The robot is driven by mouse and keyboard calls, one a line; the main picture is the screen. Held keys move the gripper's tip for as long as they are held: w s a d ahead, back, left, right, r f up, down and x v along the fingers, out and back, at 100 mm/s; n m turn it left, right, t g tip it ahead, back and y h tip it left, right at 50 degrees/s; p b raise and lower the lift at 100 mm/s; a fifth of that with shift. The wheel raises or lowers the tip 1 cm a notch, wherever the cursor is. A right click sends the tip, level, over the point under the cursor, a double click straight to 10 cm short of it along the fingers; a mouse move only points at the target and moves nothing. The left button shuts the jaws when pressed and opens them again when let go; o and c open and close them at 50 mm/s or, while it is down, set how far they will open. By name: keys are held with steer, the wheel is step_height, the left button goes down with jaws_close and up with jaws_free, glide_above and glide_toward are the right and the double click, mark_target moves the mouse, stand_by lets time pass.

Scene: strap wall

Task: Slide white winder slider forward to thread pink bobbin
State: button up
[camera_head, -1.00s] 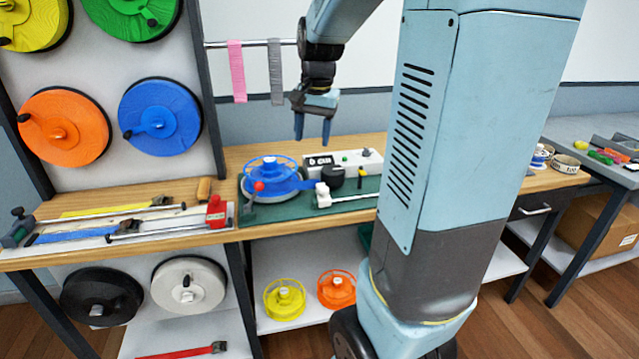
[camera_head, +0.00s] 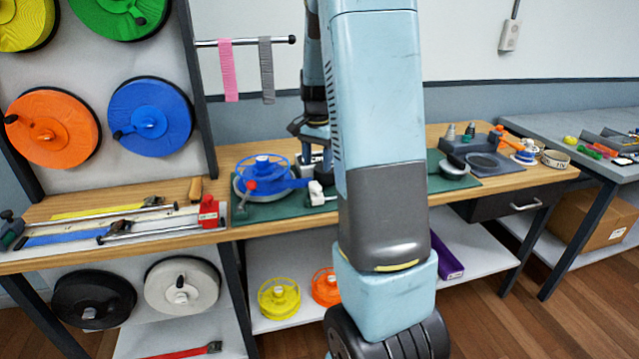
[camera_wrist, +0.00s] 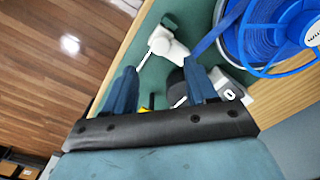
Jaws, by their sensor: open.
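The white winder slider (camera_head: 317,193) sits on its thin rod on the green board (camera_head: 273,211), just right of the blue reel (camera_head: 262,174). In the wrist view the slider (camera_wrist: 168,46) lies just beyond my fingertips, with a blue strap between it and the reel (camera_wrist: 270,38). My gripper (camera_wrist: 163,75) is open and empty above the winder, its two blue fingers apart. I see no gap or contact clearly between fingers and slider. In the head view my own arm partly hides the gripper and winder. I cannot make out a pink bobbin; a pink strap (camera_head: 228,70) hangs on the rail.
A grey device (camera_head: 478,155) and tape rolls (camera_head: 555,159) stand to the right. Yellow (camera_head: 279,298) and orange (camera_head: 326,287) reels are on the shelf below. Large coloured reels hang at left.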

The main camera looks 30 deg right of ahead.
mark_target(317, 187)
step_height(317, 187, down, 8)
stand_by(0.4)
jaws_close()
stand_by(0.5)
